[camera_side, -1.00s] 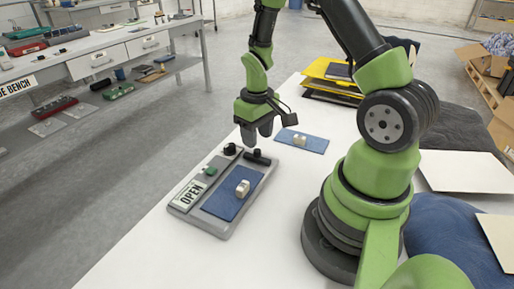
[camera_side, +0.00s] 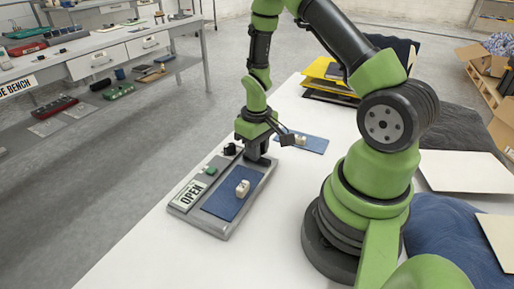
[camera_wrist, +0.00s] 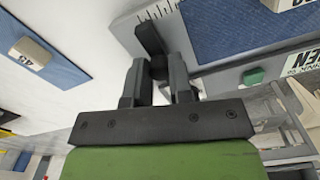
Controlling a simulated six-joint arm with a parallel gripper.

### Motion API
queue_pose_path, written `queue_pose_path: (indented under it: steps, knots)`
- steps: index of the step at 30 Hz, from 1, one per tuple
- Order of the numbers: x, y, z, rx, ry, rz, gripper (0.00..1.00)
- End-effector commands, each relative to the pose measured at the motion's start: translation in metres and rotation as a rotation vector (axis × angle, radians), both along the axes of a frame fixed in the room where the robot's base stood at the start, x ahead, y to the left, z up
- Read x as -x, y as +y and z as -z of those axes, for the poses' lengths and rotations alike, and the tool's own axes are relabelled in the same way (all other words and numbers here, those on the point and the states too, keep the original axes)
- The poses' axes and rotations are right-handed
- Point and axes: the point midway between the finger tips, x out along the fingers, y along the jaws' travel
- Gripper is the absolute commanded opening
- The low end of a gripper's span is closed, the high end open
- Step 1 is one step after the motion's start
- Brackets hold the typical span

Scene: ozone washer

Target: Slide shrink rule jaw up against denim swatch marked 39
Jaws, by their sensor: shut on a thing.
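The shrink rule (camera_side: 231,230) is a grey plate on the white table. A blue denim swatch (camera_side: 226,203) with a white tag lies on it and also shows in the wrist view (camera_wrist: 225,30); its number is not clearly readable. The rule's black jaw (camera_wrist: 150,40) lies across the far end of the plate, with a gap of bare plate between it and the swatch. My gripper (camera_side: 257,157) is down at that end, pointing downward. In the wrist view its two fingers (camera_wrist: 158,75) are closed on the jaw's knob.
A second denim swatch (camera_side: 311,145) with a white tag lies on the table behind the rule. The plate carries an OPEN label (camera_side: 188,195), a green button (camera_side: 210,171) and a black knob (camera_side: 230,149). Bare table (camera_side: 140,255) lies in front.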

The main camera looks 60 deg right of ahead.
Motion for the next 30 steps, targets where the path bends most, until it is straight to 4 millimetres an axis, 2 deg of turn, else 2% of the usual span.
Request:
queue_pose_path:
  steps: [9,19,20,22,23,30]
  knots:
    - [0.0,0.046,0.0,-0.001,0.0,-0.007,0.13]
    - [0.0,0.049,0.0,-0.001,0.0,-0.001,0.13]
    - [0.0,0.049,0.0,-0.001,0.0,-0.001,0.27]
    - [0.0,0.049,0.0,-0.001,0.0,0.0,0.43]
    - [0.0,0.049,0.0,-0.001,0.0,0.0,0.46]
    - [0.0,0.049,0.0,-0.001,0.0,0.0,0.46]
